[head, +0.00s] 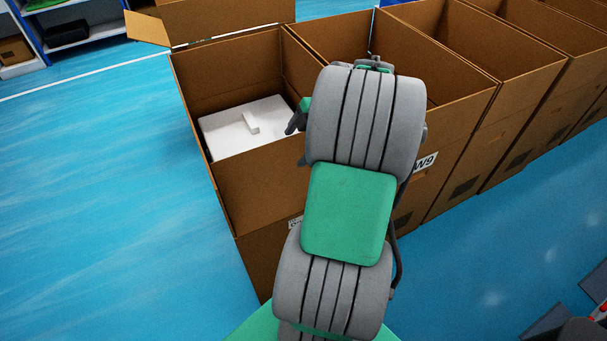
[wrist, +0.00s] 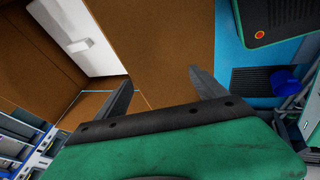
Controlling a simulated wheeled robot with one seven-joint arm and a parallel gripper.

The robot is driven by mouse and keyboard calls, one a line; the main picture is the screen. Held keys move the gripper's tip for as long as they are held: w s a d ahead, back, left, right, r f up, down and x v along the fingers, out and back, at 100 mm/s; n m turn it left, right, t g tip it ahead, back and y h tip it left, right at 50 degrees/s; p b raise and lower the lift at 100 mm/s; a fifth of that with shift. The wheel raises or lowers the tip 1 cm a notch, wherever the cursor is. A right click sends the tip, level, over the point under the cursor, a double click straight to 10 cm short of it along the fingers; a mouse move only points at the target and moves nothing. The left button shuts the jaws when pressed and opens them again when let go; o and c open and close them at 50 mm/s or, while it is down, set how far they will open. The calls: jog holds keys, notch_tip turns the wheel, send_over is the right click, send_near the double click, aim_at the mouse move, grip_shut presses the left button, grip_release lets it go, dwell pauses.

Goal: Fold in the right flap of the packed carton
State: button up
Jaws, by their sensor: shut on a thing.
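The packed carton (head: 200,95) stands open at the left end of a row, its flaps upright, with a white foam insert (head: 228,135) inside; the insert also shows in the wrist view (wrist: 85,30). My gripper (head: 296,122) is at the carton's right side, mostly hidden behind my arm in the head view. In the wrist view my gripper's fingers (wrist: 160,82) stand on either side of a brown cardboard panel (wrist: 165,40), and it is shut on this panel. The panel stands between the insert and the blue floor. Whether it is the right flap I cannot tell.
More open cartons (head: 440,45) stand close together to the right. Blue floor (head: 90,190) is clear to the left. A shelf (head: 75,30) stands at the back left.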

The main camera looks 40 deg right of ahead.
jog(key=r+p, duration=0.1)
jog(key=w+d+r, duration=0.1)
jog(key=d+r+p, duration=0.1)
jog(key=shift+w+d+r+p, duration=0.2)
jog(key=shift+w+r+p, duration=0.1)
jog(key=c, duration=0.8)
jog(key=shift+w+d+r+p, duration=0.35)
jog(key=shift+d+r+p, duration=0.1)
jog(key=shift+r+p, duration=0.15)
jog(key=shift+w+d+r+p, duration=0.3)
jog(key=shift+d+r+p, duration=0.15)
jog(key=shift+r, duration=0.2)
jog(key=shift+c, duration=0.2)
jog(key=shift+w, duration=0.1)
jog(key=shift+f+b, duration=0.1)
jog(key=shift+b, duration=0.3)
jog(key=shift+r, duration=0.2)
jog(key=v, duration=0.7)
jog(key=shift+s+r, duration=0.25)
jog(key=shift+d, duration=0.1)
jog(key=shift+c, duration=0.3)
